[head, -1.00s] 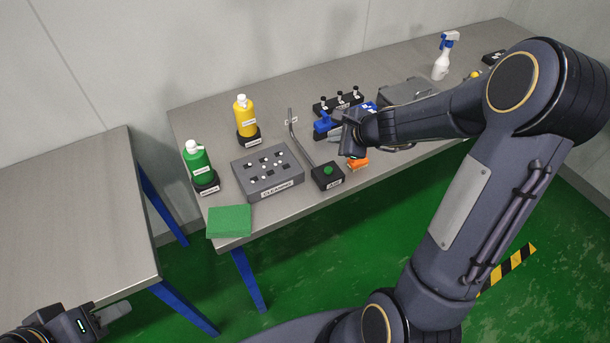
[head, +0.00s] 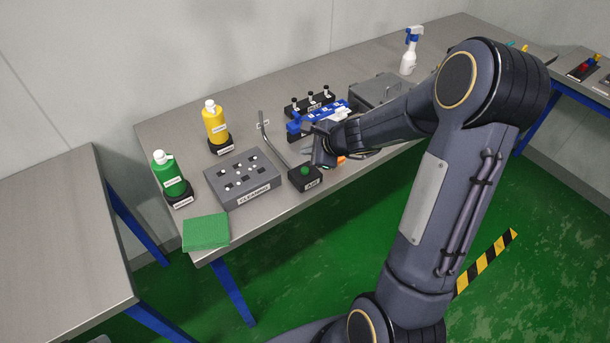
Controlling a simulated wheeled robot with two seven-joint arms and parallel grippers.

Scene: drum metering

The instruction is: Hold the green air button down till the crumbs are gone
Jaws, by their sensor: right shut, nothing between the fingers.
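The green air button (head: 304,171) sits on a small black box (head: 306,182) near the table's front edge. My right gripper (head: 318,162) is shut and empty, just right of and behind the button from this view. I cannot tell whether it touches the box; the button's top shows and looks uncovered. The grey cleaning block (head: 248,196), left of the box, has dark holes and several white crumbs (head: 240,183) on top. A thin bent metal tube (head: 270,142) stands between block and box.
A green cloth (head: 206,232) lies at the table's front left corner. Green (head: 170,176) and yellow (head: 216,124) bottles stand in black holders behind the block. Blue-and-black items (head: 318,120), a grey case (head: 380,92) and an orange item (head: 341,160) are close around my right wrist.

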